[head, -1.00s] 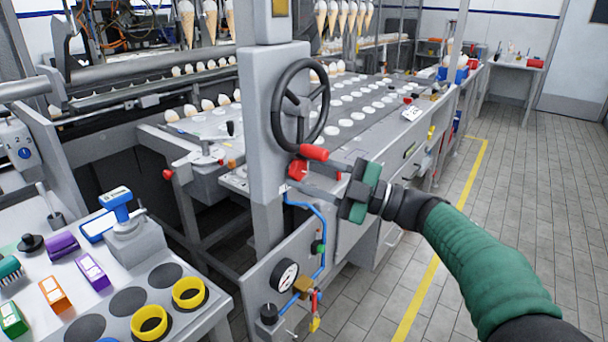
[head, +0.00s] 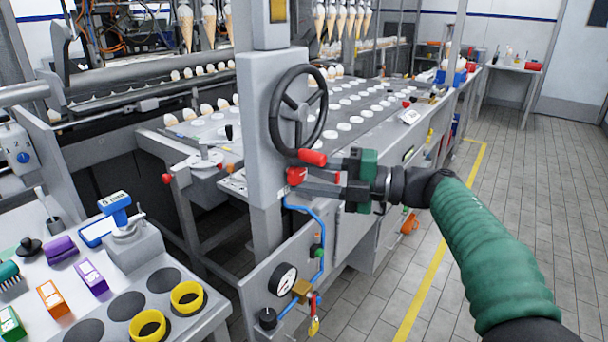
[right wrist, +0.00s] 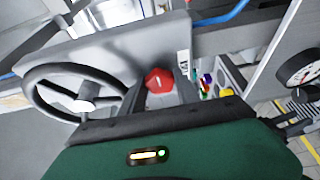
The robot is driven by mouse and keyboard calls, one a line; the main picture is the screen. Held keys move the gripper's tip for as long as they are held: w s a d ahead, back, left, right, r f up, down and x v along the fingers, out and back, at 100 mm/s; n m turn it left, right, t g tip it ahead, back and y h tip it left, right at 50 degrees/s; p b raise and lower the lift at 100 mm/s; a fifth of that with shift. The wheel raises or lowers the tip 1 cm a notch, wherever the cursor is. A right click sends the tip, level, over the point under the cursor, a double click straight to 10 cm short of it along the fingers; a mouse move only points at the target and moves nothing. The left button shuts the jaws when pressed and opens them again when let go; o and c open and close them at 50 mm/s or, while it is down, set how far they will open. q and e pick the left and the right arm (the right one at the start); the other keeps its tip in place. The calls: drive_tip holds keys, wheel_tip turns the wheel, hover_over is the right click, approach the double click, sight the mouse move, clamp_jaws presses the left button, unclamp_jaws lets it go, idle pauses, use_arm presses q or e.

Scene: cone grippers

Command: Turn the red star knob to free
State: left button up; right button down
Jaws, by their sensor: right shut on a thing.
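The red star knob (head: 296,176) sits on the grey column below the black handwheel (head: 298,108). My right gripper (head: 306,181) reaches it from the right, with its fingers shut on the knob. In the right wrist view the knob (right wrist: 159,80) shows between the fingers, with a pale mark on its face. The fingers hide part of the knob and any label beside it in the head view. My left gripper is not in view.
A blue hose (head: 320,225) and a pressure gauge (head: 283,279) are below. A bench (head: 207,322) with yellow rings and coloured blocks stands at the left. The floor at the right is clear.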

drive_tip(key=shift+s+f, duration=0.1)
drive_tip(key=shift+f, duration=0.25)
drive_tip(key=c, duration=1.3)
unclamp_jaws()
drive_tip(key=o, duration=0.4)
drive_tip(key=shift+d+r, duration=0.1)
drive_tip(key=shift+r, duration=0.1)
